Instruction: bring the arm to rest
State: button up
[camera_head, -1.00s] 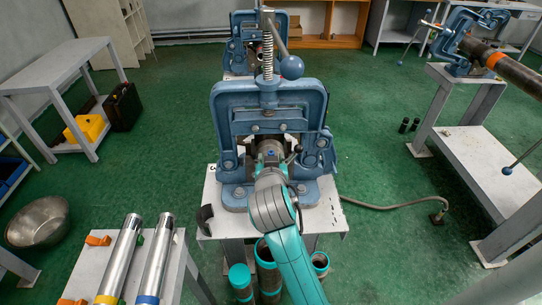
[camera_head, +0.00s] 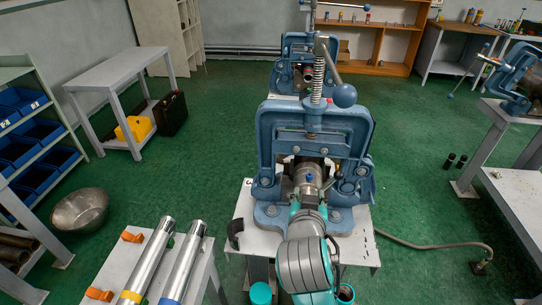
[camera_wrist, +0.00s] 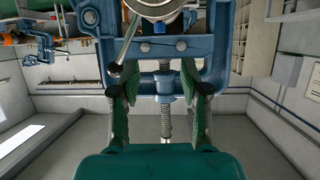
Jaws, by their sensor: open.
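My arm reaches toward the near blue pipe vise (camera_head: 268,140) on its grey stand in the head view. Whether the fingers touch the vise cannot be told.
Two silver pipes (camera_head: 148,262) lie on a small table at lower left. A second blue vise (camera_head: 290,68) stands behind, another (camera_head: 515,75) at right. A metal bowl (camera_head: 80,210) and a hose (camera_head: 430,246) are on the floor. Green floor is open left of the vise.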

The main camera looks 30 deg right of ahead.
jog(key=shift+f, duration=0.1)
jog(key=s+a+f+n+t+y, duration=0.1)
jog(key=s+a+f+n+y, duration=0.2)
jog(key=s+f, duration=0.4)
jog(key=s+a+f+n+t+y, duration=0.2)
jog(key=s+a+f+n, duration=0.25)
jog(key=f, duration=0.35)
jog(key=s+a+t+y, duration=0.1)
jog(key=s+a+y, duration=0.1)
jog(key=s, duration=2)
jog(key=shift+a+r+y, duration=0.15)
jog(key=shift+a+y, duration=0.2)
jog(key=shift+y, duration=0.25)
